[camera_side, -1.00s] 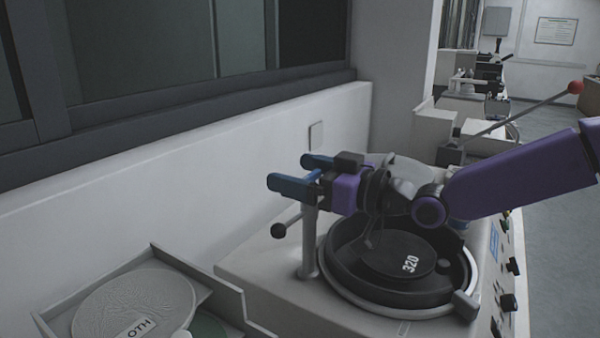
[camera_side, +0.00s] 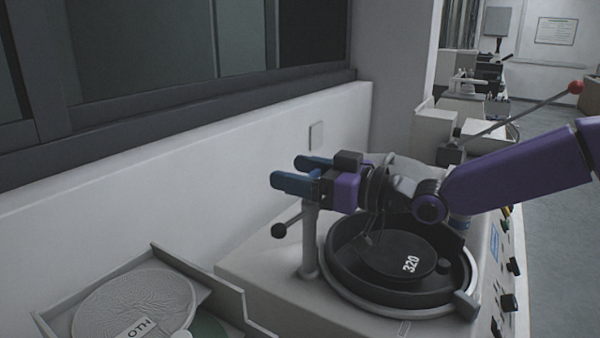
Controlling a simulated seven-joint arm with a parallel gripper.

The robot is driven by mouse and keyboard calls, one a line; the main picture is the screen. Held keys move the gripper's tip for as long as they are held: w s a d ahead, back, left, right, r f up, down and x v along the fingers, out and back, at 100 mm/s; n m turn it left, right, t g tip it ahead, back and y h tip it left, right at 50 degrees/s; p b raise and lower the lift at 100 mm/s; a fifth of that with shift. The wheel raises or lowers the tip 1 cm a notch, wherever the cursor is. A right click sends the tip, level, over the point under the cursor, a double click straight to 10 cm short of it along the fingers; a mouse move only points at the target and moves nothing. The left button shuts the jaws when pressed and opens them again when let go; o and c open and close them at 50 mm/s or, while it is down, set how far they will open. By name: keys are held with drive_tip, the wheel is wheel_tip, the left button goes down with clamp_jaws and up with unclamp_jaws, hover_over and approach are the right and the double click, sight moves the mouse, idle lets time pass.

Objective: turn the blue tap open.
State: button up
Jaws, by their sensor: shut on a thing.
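My gripper (camera_side: 293,172) has dark blue fingers and a purple body. It reaches in from the right, pointing left, over the top of a grey upright post (camera_side: 309,240).
A round black grinding disc marked 320 (camera_side: 395,255) sits in the machine just right of the post. A tray (camera_side: 220,290) with a pale disc (camera_side: 135,300) is at the lower left. A white wall ledge (camera_side: 200,170) runs behind. A red-ended lever (camera_side: 520,112) stands further back.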

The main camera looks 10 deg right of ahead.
drive_tip(key=shift+s+a+n+g+y, duration=0.1)
drive_tip(key=shift+s+n+g+y, duration=0.1)
drive_tip(key=shift+n+g+y, duration=1.15)
drive_tip(key=shift+s+a+n+g+y, duration=0.15)
drive_tip(key=shift+n+g+y, duration=0.3)
drive_tip(key=shift+n+g, duration=1.05)
drive_tip(key=shift+d+m+g, duration=0.1)
drive_tip(key=shift+m+g, duration=0.15)
drive_tip(key=shift+g, duration=0.5)
drive_tip(key=o, duration=1)
drive_tip(key=shift+c, duration=0.2)
drive_tip(key=v, duration=1.7)
drive_tip(key=shift+d, duration=0.2)
drive_tip(key=shift+f, duration=0.15)
